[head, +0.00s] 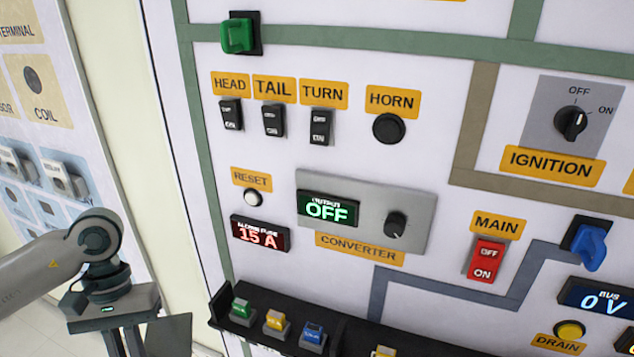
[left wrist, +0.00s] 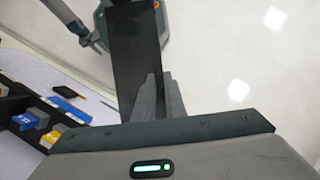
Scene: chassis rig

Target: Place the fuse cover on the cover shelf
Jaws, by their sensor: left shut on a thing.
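My left gripper (head: 126,343) is at the lower left of the head view, pointing down, with its fingertips cut off by the bottom edge. It is shut on a dark flat plate, which I take for the fuse cover (head: 168,336). In the left wrist view the fuse cover (left wrist: 133,60) extends away from the grey fingers (left wrist: 160,97). The gripper is left of the panel and apart from it. I cannot tell which surface is the cover shelf.
A black tray (head: 262,338) with green, yellow and blue fuses juts from the panel's bottom. The upright panel carries switches, a converter (head: 415,205) showing OFF, and a red main switch (head: 486,259). Another board (head: 50,130) stands at the left. Pale floor lies below.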

